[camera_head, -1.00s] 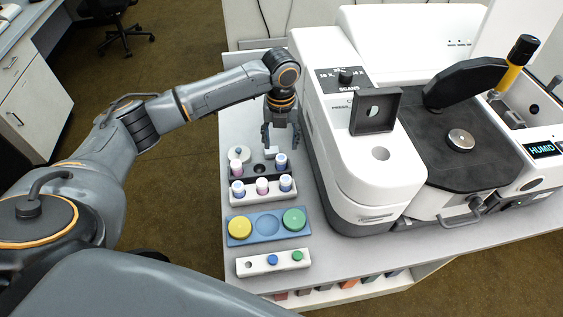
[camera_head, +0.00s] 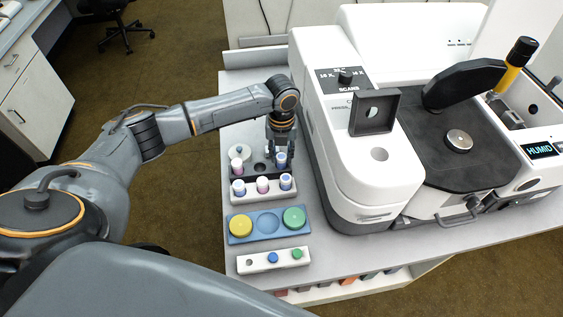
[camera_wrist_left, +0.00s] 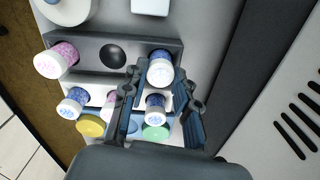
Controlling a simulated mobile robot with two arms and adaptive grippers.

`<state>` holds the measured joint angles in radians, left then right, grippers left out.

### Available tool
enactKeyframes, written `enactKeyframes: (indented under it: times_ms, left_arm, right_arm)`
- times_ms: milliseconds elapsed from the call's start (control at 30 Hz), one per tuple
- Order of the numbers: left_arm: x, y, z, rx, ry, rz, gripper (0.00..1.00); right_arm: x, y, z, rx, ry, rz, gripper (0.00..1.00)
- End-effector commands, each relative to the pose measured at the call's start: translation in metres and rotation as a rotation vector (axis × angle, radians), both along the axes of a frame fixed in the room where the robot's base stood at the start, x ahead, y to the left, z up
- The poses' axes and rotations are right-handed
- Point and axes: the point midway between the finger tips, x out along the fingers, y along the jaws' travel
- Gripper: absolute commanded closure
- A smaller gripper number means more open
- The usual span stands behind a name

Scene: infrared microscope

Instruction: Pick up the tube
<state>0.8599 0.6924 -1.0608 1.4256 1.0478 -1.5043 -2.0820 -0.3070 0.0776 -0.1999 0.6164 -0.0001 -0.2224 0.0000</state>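A tube with a blue-speckled body and white cap (camera_head: 281,160) stands at the right end of the black rack (camera_head: 262,181). The same tube (camera_wrist_left: 160,69) shows in the left wrist view. My left gripper (camera_head: 282,153) is down over this tube, with one finger on each side. In the left wrist view the fingers (camera_wrist_left: 160,88) are apart and straddle the tube; contact is hard to make out. A pink-speckled tube (camera_head: 236,166) stands at the black rack's left end, with an empty hole between. My right gripper is not in view.
A white rack (camera_head: 264,196) with three tubes stands just in front. Nearer are a blue tray (camera_head: 267,241) with yellow and green discs and a small white holder (camera_head: 250,268). The white microscope (camera_head: 366,170) stands close on the right.

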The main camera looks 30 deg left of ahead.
Motion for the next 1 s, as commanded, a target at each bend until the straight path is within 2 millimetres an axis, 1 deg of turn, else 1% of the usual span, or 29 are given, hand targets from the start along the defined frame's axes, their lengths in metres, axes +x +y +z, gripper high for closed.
enactKeyframes:
  times_ms: [33, 67, 100, 233, 400, 567, 700, 833, 1000]
  left_arm:
    - [0.000, 0.000, 0.000, 0.000, 0.000, 0.000, 0.91]
    - [0.000, 0.000, 0.000, 0.000, 0.000, 0.000, 0.97]
    - [0.000, 0.000, 0.000, 0.000, 0.000, 0.000, 1.00]
    - [0.000, 0.000, 0.000, 0.000, 0.000, 0.000, 1.00]
    - [0.000, 0.000, 0.001, 0.000, 0.000, 0.000, 1.00]
    - [0.001, 0.000, 0.010, -0.001, -0.002, 0.000, 1.00]
    - [0.002, 0.000, 0.030, -0.001, -0.005, 0.001, 1.00]
    - [-0.018, -0.001, 0.052, 0.000, -0.003, -0.003, 1.00]
    - [-0.052, -0.006, 0.093, 0.001, -0.005, -0.004, 1.00]
  right_arm:
    - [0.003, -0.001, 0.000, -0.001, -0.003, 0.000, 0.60]
    - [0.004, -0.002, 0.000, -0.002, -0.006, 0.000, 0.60]
    - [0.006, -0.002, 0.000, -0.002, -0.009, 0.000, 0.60]
    - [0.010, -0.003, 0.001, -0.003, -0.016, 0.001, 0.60]
    - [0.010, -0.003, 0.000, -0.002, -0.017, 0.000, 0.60]
    - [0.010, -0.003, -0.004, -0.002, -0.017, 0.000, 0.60]
    - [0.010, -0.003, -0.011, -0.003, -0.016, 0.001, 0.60]
    - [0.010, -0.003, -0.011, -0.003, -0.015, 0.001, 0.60]
    - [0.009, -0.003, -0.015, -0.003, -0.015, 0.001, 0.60]
